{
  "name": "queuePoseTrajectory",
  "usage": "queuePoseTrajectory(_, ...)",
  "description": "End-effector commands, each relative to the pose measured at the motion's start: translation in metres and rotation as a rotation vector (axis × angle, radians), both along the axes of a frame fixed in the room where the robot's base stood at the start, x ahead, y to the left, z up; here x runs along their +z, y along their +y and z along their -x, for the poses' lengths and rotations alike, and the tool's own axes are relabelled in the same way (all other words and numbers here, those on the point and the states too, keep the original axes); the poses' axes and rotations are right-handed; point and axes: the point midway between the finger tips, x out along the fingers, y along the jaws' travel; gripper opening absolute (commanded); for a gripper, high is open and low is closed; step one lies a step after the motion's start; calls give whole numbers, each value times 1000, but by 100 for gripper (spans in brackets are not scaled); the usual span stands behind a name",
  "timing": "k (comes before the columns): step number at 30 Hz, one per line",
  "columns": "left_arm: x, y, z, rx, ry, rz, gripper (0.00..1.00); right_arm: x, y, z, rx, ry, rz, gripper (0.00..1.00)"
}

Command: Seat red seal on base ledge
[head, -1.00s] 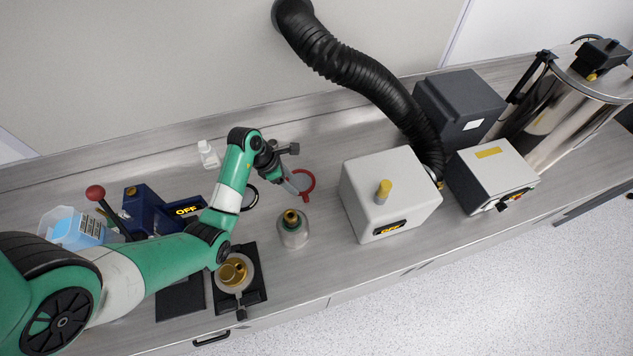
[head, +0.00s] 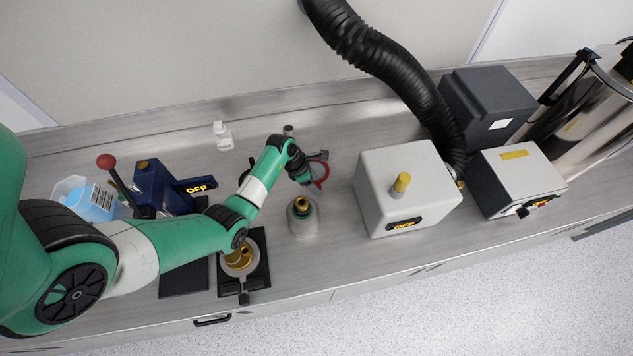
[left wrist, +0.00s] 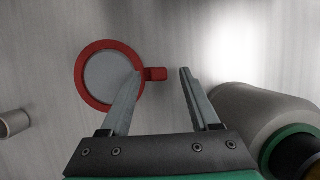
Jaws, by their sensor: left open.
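The red seal is a flat ring with a small tab. In the left wrist view the red seal (left wrist: 80,76) lies on the bench, with a smooth grey inside. In the head view the red seal (head: 326,172) is partly hidden by my left gripper (head: 309,183). My left gripper (left wrist: 160,72) is open and empty, its fingers pointing at the seal. In the wrist view the tab shows between the fingertips, and the left finger overlaps the ring's edge. I cannot tell the height gap. A brass-coloured cup (head: 240,258) sits on a black stand; which part is the base ledge is unclear.
A grey vessel with a green ring (head: 303,220) stands close by; it fills the right of the wrist view (left wrist: 245,105). A white box (head: 405,200) is to the right.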

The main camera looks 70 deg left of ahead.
Motion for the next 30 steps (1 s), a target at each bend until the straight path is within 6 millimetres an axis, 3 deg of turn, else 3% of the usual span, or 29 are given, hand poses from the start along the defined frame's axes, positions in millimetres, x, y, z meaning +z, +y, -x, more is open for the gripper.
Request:
queuePoseTrajectory(2,-9,0,-4,-1,-1,-1,62,-6,0,0,0,0,0,50)
queuePoseTrajectory(9,-9,0,-4,1,0,-2,61,-4,0,0,0,0,0,50)
queuePoseTrajectory(19,-9,0,-4,0,0,-1,1,-4,0,0,0,0,0,50)
queuePoseTrajectory(30,-8,0,-4,1,-1,-2,0,-4,0,0,0,0,0,50)
